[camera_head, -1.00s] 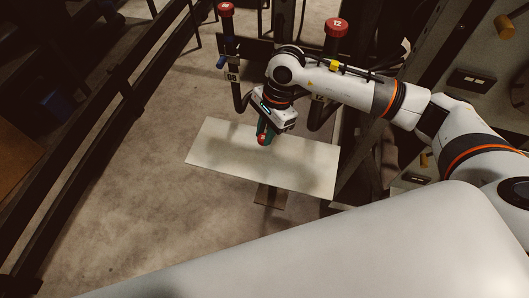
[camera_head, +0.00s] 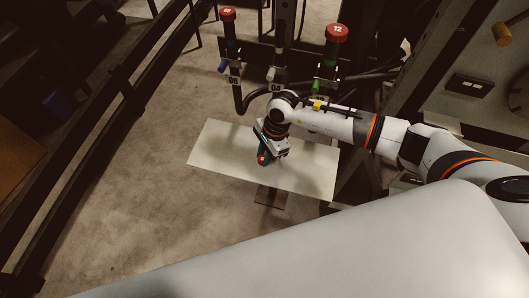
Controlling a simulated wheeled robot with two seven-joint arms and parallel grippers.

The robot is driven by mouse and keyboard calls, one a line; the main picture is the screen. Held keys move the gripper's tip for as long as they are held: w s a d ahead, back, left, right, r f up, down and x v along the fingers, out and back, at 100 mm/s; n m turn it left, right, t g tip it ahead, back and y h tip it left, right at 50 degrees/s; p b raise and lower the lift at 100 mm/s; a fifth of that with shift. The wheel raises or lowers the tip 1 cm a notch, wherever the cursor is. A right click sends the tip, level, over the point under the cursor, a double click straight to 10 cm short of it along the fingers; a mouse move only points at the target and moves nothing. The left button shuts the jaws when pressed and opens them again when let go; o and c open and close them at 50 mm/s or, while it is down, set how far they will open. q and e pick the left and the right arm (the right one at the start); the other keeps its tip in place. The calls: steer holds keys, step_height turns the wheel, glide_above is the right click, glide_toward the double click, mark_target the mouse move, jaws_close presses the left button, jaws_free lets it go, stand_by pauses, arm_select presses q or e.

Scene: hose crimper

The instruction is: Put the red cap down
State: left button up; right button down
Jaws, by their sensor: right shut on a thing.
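My right gripper (camera_head: 265,155) points down over the white board (camera_head: 311,173) and is shut on the red cap (camera_head: 262,160). Only a small part of the cap shows at the fingertips. The cap is at or just above the board; I cannot tell whether it touches. My left gripper is not in view.
Behind the board stand hoses with red caps, one marked 12 (camera_head: 337,33) and one at the left (camera_head: 228,14). The board's left and right parts are bare. A dark machine panel (camera_head: 480,95) stands at the right.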

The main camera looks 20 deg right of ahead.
steer(key=shift+f, duration=0.1)
steer(key=c, duration=1.2)
jaws_free()
steer(key=shift+r, duration=0.3)
steer(key=b+v, duration=0.1)
steer(key=v, duration=1)
steer(key=shift+r+b, duration=0.35)
